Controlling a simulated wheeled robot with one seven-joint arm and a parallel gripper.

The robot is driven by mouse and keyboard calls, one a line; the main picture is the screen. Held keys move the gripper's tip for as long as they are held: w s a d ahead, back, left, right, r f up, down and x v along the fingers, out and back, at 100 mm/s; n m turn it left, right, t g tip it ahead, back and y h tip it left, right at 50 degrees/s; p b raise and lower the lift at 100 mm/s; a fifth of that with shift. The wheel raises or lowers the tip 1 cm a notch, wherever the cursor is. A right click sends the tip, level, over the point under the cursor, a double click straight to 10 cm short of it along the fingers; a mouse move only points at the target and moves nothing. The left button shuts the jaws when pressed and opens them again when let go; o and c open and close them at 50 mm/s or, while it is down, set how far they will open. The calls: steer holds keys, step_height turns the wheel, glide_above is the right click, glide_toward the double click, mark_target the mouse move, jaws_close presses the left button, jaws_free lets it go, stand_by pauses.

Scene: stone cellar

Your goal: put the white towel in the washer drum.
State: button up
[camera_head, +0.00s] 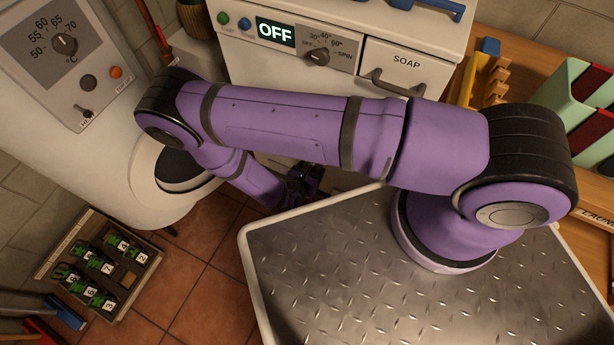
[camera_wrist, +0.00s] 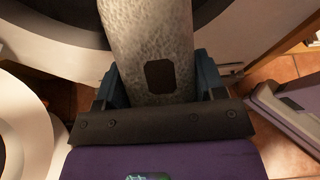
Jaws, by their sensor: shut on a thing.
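The white towel (camera_wrist: 145,35) looks pale grey and speckled, like a roll, with a dark patch on its near side. My gripper (camera_wrist: 158,82) is shut on it, with one finger on each side. The towel points away from my gripper toward a dark round opening, the washer drum (camera_wrist: 45,22), in a white front. I cannot tell whether its far end is inside the opening. In the head view the washer (camera_head: 250,75) stands behind my arm, its display reading OFF. My gripper (camera_head: 303,182) is low before it, and my arm hides most of the washer front and the towel.
A white machine (camera_head: 95,120) with a temperature dial and round porthole stands at left. A crate (camera_head: 130,312) of numbered green things sits on the tiled floor (camera_head: 210,290). The soap drawer (camera_head: 405,68) is shut. A wooden shelf with coloured boxes (camera_head: 570,90) is at right.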

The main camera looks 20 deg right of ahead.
steer(key=d+r+x, duration=0.1)
steer(key=r+x, duration=0.1)
steer(key=x, duration=1.2)
steer(key=w+r+x, duration=0.1)
steer(key=r+x, duration=0.2)
steer(key=x, duration=1.1)
steer(key=shift+w+d, duration=0.2)
steer(key=shift+d, duration=0.1)
steer(key=shift+r, duration=0.15)
steer(key=o, duration=1.1)
steer(key=shift+s+a, duration=0.1)
steer(key=shift+a, duration=0.05)
steer(key=v, duration=1)
steer(key=shift+s+a+r, duration=0.1)
steer(key=shift+s+r, duration=0.05)
steer(key=shift+r, duration=0.05)
